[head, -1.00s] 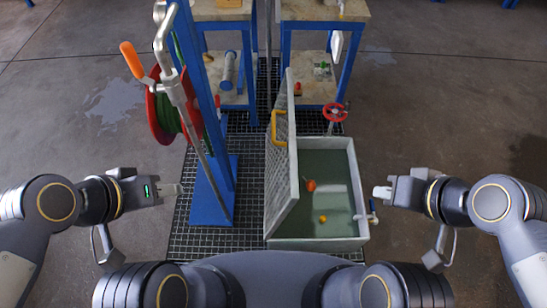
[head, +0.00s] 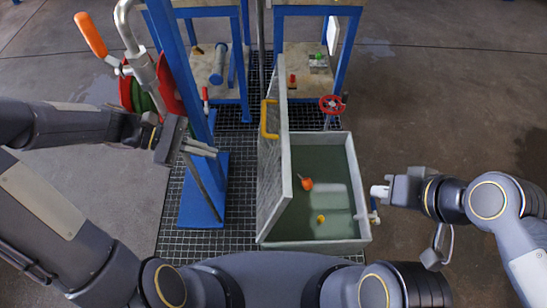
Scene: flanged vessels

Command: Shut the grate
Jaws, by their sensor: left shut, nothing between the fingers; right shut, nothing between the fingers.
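The grate (head: 270,172) is a grey mesh panel with a yellow handle (head: 269,119). It stands open, near upright and tilted a little, along the left edge of the grey tank (head: 362,190). The tank's top is uncovered and dark water shows in it. My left gripper (head: 213,151) is shut and empty, in front of the blue post, left of the grate and apart from it. My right gripper (head: 375,191) is shut and empty beside the tank's right wall, near a small blue-handled tap (head: 374,212); I cannot tell whether it touches.
A blue post (head: 203,190) with a red hose reel (head: 170,85) and an orange-handled lever (head: 90,34) stands left of the grate. An orange float (head: 307,184) and a yellow ball (head: 320,219) are in the tank. A red valve wheel (head: 332,104) is behind it.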

